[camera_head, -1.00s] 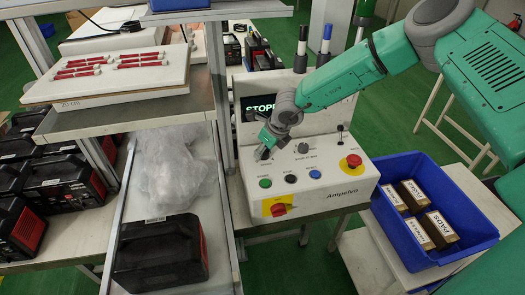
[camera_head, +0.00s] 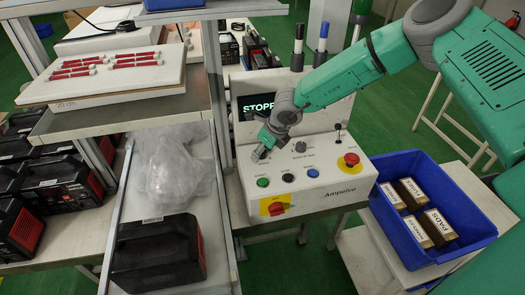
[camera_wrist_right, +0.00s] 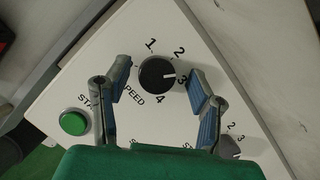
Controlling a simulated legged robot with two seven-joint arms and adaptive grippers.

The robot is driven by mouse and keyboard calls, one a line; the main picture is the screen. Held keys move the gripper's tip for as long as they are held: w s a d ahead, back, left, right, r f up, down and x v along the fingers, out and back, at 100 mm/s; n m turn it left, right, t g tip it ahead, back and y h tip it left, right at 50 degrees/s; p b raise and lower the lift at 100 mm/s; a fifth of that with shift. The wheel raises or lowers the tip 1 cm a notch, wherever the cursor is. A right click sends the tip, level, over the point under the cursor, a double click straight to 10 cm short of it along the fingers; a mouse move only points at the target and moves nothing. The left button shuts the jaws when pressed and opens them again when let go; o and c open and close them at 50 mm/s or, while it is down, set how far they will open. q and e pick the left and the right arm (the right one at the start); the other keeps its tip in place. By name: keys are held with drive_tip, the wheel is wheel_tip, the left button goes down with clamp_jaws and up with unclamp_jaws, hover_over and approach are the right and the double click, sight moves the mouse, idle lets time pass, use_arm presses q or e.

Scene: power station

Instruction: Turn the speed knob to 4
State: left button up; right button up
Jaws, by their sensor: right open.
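The speed knob (camera_wrist_right: 157,74) is a round black dial on the white control panel (camera_wrist_right: 245,60), with the numbers 1 to 4 around it. Its white mark points to the right, close to the 3. In the right wrist view, my right gripper (camera_wrist_right: 160,80) is open, with one blue-padded finger on each side of the knob and visible gaps to it. In the head view, my right gripper (camera_head: 260,154) is over the panel's left part and hides the knob. My left gripper is not in view.
A green button (camera_wrist_right: 73,123) and a second black knob (camera_wrist_right: 228,147) are close to the fingers. The panel also has a red emergency button (camera_head: 351,159) and a red-yellow switch (camera_head: 275,207). A blue crate (camera_head: 410,245) with boxes stands at the right.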

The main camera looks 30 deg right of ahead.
drive_tip(key=v, duration=1.1)
drive_tip(key=shift+s+r, duration=0.2)
drive_tip(key=shift+r, duration=0.15)
drive_tip(key=shift+d, duration=0.1)
